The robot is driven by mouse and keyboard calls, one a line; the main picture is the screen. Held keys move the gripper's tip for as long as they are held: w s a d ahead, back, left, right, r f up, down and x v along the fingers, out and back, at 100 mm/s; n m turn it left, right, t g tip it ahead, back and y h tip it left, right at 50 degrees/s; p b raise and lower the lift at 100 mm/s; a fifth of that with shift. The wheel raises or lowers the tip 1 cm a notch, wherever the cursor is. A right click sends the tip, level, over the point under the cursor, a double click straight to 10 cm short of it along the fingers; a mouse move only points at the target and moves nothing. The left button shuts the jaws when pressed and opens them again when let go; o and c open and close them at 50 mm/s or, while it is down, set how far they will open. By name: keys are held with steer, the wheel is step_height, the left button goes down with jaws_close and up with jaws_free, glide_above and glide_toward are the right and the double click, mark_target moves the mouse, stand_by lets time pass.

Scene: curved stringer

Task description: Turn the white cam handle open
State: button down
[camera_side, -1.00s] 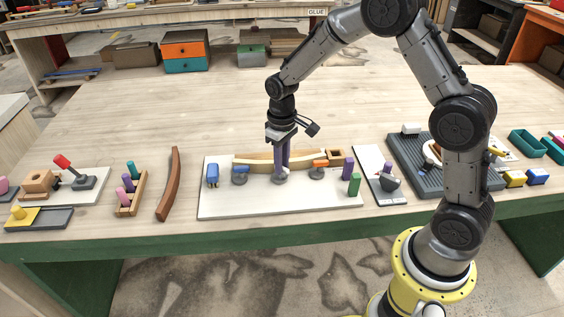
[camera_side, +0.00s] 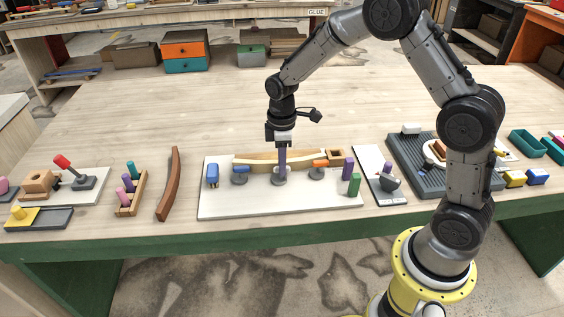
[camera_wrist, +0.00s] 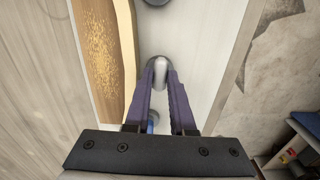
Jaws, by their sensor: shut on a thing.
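The white cam handle (camera_wrist: 160,72) shows between my fingertips in the wrist view, lying roughly along the pale curved wooden strip (camera_wrist: 104,55). My gripper (camera_side: 281,171) points straight down at the middle grey cam on the white board (camera_side: 225,203). Its purple fingers are shut on the white handle, as the wrist view (camera_wrist: 160,70) also shows. In the side view the fingers line up and hide most of the handle. The curved strip (camera_side: 255,159) lies just behind the cams.
A blue-handled cam (camera_side: 240,170) sits left of my gripper and an orange-handled cam (camera_side: 320,164) right. A blue block (camera_side: 212,175), a purple peg (camera_side: 348,168) and a green block (camera_side: 354,185) stand on the board. The table behind is clear.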

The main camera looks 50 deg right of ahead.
steer(key=shift+w+r, duration=0.1)
stand_by(0.3)
steer(key=c, duration=0.8)
jaws_free()
steer(key=shift+o, duration=0.2)
step_height(320, 180, up, 14)
